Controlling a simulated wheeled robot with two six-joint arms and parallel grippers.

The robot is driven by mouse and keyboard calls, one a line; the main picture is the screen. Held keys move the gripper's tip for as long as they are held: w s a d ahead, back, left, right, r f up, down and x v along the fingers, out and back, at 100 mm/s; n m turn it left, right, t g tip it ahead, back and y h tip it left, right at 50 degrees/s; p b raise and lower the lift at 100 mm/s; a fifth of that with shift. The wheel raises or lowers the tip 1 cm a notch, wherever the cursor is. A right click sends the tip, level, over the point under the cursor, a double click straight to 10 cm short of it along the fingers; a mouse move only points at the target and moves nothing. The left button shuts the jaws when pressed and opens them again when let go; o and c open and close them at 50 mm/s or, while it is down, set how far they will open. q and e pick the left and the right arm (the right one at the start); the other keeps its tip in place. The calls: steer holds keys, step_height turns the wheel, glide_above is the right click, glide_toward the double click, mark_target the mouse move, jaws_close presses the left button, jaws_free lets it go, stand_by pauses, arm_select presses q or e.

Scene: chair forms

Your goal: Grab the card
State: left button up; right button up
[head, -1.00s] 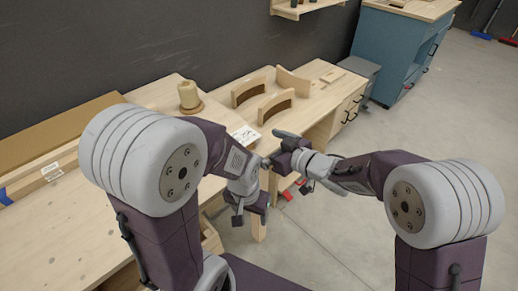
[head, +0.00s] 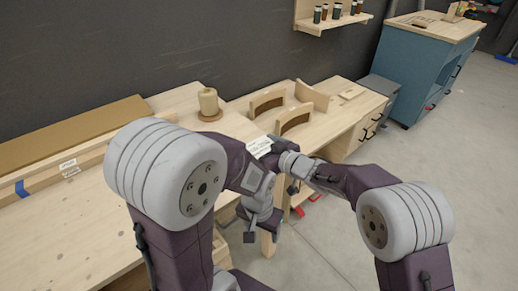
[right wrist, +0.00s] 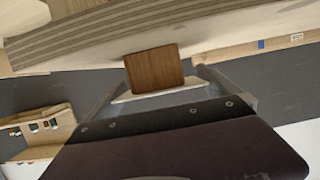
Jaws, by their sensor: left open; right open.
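The card (head: 260,147) is a small white sheet with printed lines, at the front edge of the bench beside a curved wooden form in the head view. My right gripper (head: 277,146) is at the card's right side; its fingertips are partly hidden there. In the right wrist view, the open jaws of my right gripper (right wrist: 168,84) have a brown wooden block (right wrist: 154,70) and a thin white edge, possibly the card, between them. I cannot tell whether they touch. My left gripper (head: 264,222) hangs low in front of the bench, open, its fingertips hard to make out.
Curved wooden forms (head: 294,118) stand on the bench (head: 180,98) behind the card. A spool-like wooden piece (head: 208,103) stands to the left. A blue cabinet (head: 420,70) is at the back right.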

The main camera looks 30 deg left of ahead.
mark_target(261, 149)
steer(key=shift+d, duration=0.1)
steer(key=shift+c, duration=0.9)
steer(key=c, duration=0.8)
steer(key=shift+o, duration=0.2)
steer(key=shift+r+p, duration=0.35)
steer(key=shift+r, duration=0.25)
steer(key=r+p, duration=0.1)
steer(key=r, duration=0.1)
steer(key=r+p, duration=0.1)
steer(key=shift+s+d+r, duration=0.1)
steer(key=shift+d+r, duration=0.3)
steer(key=r+p+v, duration=0.2)
steer(key=v, duration=1)
steer(key=shift+w+a+r, duration=0.15)
steer(key=shift+w+r, duration=0.15)
steer(key=shift+w, duration=0.1)
steer(key=shift+p, duration=0.35)
